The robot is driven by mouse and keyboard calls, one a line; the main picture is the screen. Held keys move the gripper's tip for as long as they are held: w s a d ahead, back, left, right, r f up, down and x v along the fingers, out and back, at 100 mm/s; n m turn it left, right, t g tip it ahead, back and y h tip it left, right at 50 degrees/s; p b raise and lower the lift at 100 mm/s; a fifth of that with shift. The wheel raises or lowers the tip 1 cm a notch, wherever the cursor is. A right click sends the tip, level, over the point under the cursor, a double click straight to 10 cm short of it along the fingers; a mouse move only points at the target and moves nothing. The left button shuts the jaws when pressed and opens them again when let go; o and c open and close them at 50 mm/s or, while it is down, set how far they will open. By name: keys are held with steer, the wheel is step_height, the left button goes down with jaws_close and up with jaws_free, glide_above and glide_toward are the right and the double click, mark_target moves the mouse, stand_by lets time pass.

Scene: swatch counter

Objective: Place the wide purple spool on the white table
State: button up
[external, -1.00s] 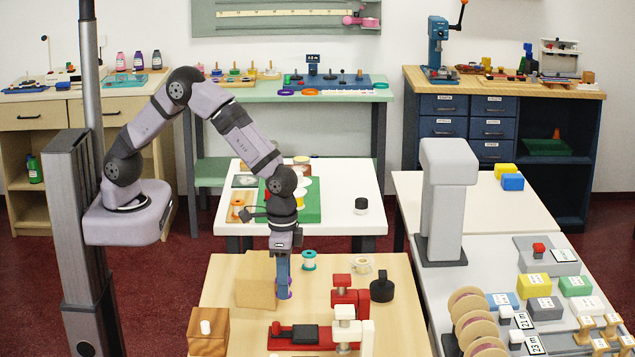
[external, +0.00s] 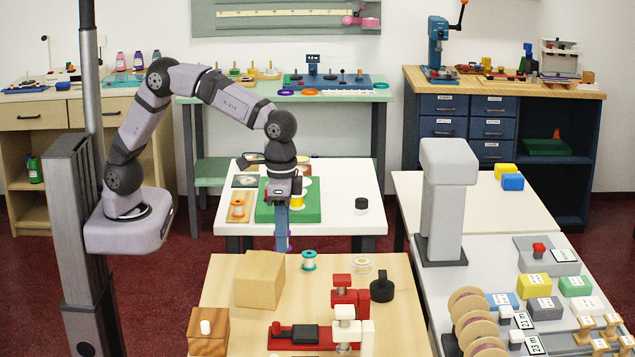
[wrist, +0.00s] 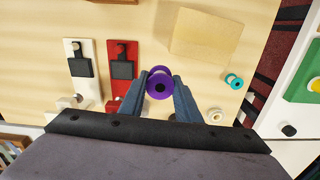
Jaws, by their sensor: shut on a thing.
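The wide purple spool (wrist: 159,83) is between the two fingers of my gripper (wrist: 160,78) in the wrist view, seen end-on with its dark centre hole. In the external view my gripper (external: 283,240) points down and is shut on the purple spool (external: 289,241), mostly hidden behind the fingers. It is held up near the back edge of the wooden table. The white table (external: 345,222) stands behind the wooden one, with a green board (external: 310,214) on it.
The wooden table holds a wooden block (external: 260,279), a teal spool (external: 309,261), a red device (external: 345,300) and a black weight (external: 382,288).

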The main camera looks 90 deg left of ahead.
mark_target(289, 250)
steer(key=shift+w+d+m, duration=0.3)
steer(key=shift+w+m, duration=0.45)
steer(key=shift+m, duration=0.05)
step_height(289, 250, down, 3)
steer(key=shift+r+m, duration=0.15)
steer(key=shift+m, duration=0.55)
steer(key=s+a+f+n, duration=0.1)
steer(key=a+f+n, duration=0.1)
steer(key=a, duration=0.6)
steer(key=a+f+n, duration=0.1)
steer(key=a+f, duration=0.2)
steer(key=a, duration=0.6)
steer(key=shift+s+a+n, duration=0.3)
steer(key=shift+s+n, duration=0.1)
steer(key=shift+f, duration=0.1)
